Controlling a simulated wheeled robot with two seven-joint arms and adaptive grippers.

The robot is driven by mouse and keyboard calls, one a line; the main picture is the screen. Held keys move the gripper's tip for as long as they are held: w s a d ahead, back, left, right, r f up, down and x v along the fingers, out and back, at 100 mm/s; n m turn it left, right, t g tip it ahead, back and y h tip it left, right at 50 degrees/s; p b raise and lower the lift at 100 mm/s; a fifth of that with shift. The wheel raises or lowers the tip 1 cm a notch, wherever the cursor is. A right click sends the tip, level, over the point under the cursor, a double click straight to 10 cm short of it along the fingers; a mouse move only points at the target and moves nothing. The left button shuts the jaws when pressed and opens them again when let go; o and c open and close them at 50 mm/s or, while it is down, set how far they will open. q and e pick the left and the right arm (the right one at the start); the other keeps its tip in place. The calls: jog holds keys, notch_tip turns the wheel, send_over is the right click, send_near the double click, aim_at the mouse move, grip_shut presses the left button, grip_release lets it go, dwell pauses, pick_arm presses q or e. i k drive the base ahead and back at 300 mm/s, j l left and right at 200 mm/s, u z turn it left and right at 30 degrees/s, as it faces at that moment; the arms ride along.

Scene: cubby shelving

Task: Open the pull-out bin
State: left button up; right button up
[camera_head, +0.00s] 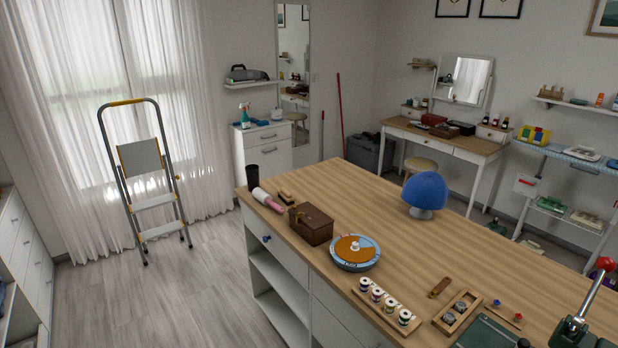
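No front in view is clearly marked as the pull-out bin, and I cannot tell which one it is. The wooden-topped island (330,185) has a white front panel with a blue knob (266,238) near its left corner, and this panel looks closed. Open shelves (275,285) lie below and beside it. A white cabinet (264,153) with bar handles stands by the back wall, its fronts closed. A dark grey box-like container (371,153) sits on the floor beside the vanity desk. Neither of my grippers shows in the head view.
The island top holds a wooden box (311,224), a round blue-rimmed disc (355,252), a blue dome (426,190), a spool rack (386,303) and a green lever tool (580,330). A stepladder (146,180) stands by the window. The floor (150,290) left of the island is clear.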

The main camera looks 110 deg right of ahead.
aim_at(273, 158)
jog(key=z, duration=3.5)
jog(key=i+j+u, duration=0.25)
jog(key=i, duration=0.15)
jog(key=i+u, duration=0.3)
jog(key=i+j+u, duration=0.1)
jog(key=i+u, duration=0.15)
jog(key=i, duration=0.8)
jog(key=i+l+u, duration=0.2)
jog(key=i, duration=0.85)
jog(key=i+z, duration=0.2)
jog(key=i, duration=0.4)
jog(key=i+j+z, duration=0.15)
jog(key=i, duration=0.4)
jog(key=i+j+z, duration=0.2)
jog(key=i, duration=0.35)
jog(key=i+l+z, duration=0.15)
jog(key=i+z, duration=0.55)
jog(key=z, duration=0.2)
jog(key=i+j+z, duration=0.1)
jog(key=i+z, duration=0.35)
jog(key=i+l+u, duration=0.1)
jog(key=i, duration=0.45)
jog(key=i+l+u, duration=0.15)
jog(key=i, duration=0.35)
jog(key=i+l+u, duration=0.4)
jog(key=i, duration=0.15)
jog(key=j, duration=0.1)
